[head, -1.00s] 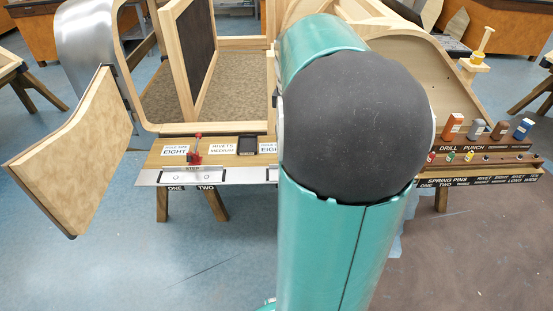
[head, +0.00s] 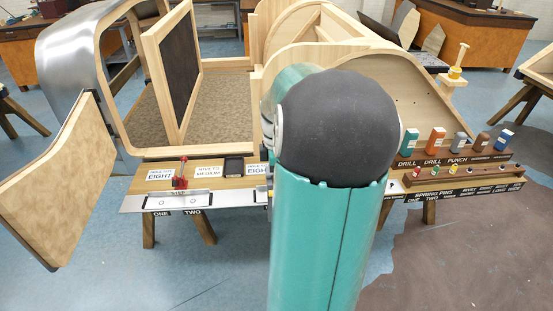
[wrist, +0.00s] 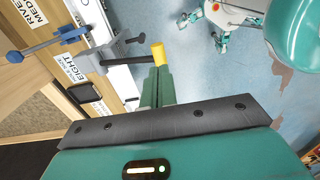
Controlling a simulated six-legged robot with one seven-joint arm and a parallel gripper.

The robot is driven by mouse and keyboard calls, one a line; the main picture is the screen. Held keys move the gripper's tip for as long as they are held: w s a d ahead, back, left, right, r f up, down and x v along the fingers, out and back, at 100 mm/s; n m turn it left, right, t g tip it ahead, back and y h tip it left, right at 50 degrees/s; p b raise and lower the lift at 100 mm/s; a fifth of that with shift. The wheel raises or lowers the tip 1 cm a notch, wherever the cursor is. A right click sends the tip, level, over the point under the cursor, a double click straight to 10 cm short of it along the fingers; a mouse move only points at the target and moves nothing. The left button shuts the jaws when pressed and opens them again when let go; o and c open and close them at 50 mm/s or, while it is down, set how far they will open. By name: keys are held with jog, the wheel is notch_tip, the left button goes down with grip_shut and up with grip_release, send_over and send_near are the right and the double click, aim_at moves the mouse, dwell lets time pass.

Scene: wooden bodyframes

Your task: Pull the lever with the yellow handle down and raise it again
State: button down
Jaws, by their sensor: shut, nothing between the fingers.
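The yellow handle (wrist: 158,53) shows in the wrist view as a short yellow cylinder at the end of a thin dark rod. The rod runs left to a grey lever bracket (wrist: 92,62) mounted at the bench edge. My gripper (wrist: 150,84) has its green fingers together, with their tips just below the yellow handle in the picture. Whether they touch it I cannot tell. In the head view my arm hides my gripper and most of the lever; only a small bluish-grey part (head: 268,182) shows beside the arm.
A blue clamp (wrist: 68,36) stands beside the lever. In the head view a red clamp (head: 181,178) stands on the bench at left. A hinged wooden panel (head: 60,185) juts out at far left. A rack of coloured blocks (head: 437,140) is at right.

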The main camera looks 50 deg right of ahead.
jog(key=shift+f, duration=1.55)
jog(key=shift+a, duration=0.1)
jog(key=f, duration=0.1)
jog(key=s+a+f, duration=0.1)
jog(key=f, duration=0.2)
jog(key=shift+s+a, duration=0.2)
jog(key=shift+a, duration=0.05)
jog(key=shift+w+d, duration=0.1)
jog(key=shift+r, duration=0.1)
